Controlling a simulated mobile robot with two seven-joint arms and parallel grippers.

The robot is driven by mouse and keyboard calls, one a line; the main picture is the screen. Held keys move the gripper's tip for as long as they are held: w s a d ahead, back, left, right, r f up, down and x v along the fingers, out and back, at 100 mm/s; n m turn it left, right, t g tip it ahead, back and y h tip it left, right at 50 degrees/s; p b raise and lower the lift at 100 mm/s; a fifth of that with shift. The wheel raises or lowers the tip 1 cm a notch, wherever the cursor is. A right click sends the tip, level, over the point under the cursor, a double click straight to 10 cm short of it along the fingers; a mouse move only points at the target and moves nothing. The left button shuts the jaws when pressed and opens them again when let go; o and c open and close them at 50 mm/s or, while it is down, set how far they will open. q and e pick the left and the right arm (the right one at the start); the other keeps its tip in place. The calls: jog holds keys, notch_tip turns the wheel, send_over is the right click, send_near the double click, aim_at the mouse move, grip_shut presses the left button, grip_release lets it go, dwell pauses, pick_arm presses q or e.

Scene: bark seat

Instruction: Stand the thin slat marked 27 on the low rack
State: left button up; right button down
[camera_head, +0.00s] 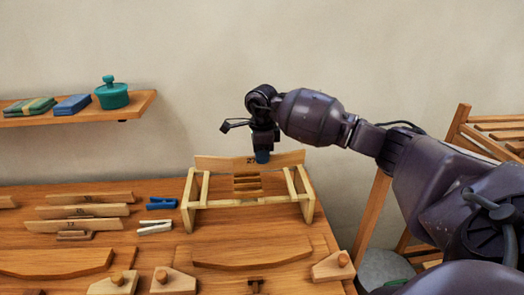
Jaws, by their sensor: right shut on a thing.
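The thin slat marked 27 (286,159) is a long pale wooden strip standing on edge at the low rack (247,201), along its back. Its number shows near the middle, just under my gripper. The rack is a light wood frame with slanted end pieces on the table. My right gripper (262,157) comes down from above and is shut on the slat's upper edge near its middle. Whether the slat's lower edge rests on the rack is hard to tell. My left gripper is not in view.
Several other numbered slats (85,210) stand at the left of the wooden table (215,226). A blue clip (161,204) and a white clip (155,227) lie beside the rack. Curved boards (55,262) and knobbed blocks (333,267) lie in front. A wall shelf (80,116) holds a teal pot (112,95).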

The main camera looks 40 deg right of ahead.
aim_at(262, 167)
notch_tip(262, 167, down, 2)
jog(key=shift+f+b, duration=0.2)
jog(key=shift+b, duration=0.35)
notch_tip(262, 167, down, 2)
jog(key=shift+b, duration=0.5)
jog(key=shift+f, duration=0.65)
jog(key=shift+f+b, duration=1.05)
jog(key=shift+f, duration=0.2)
jog(key=shift+f+b, duration=0.3)
jog(key=shift+b, duration=0.1)
jog(key=c, duration=1.1)
grip_release()
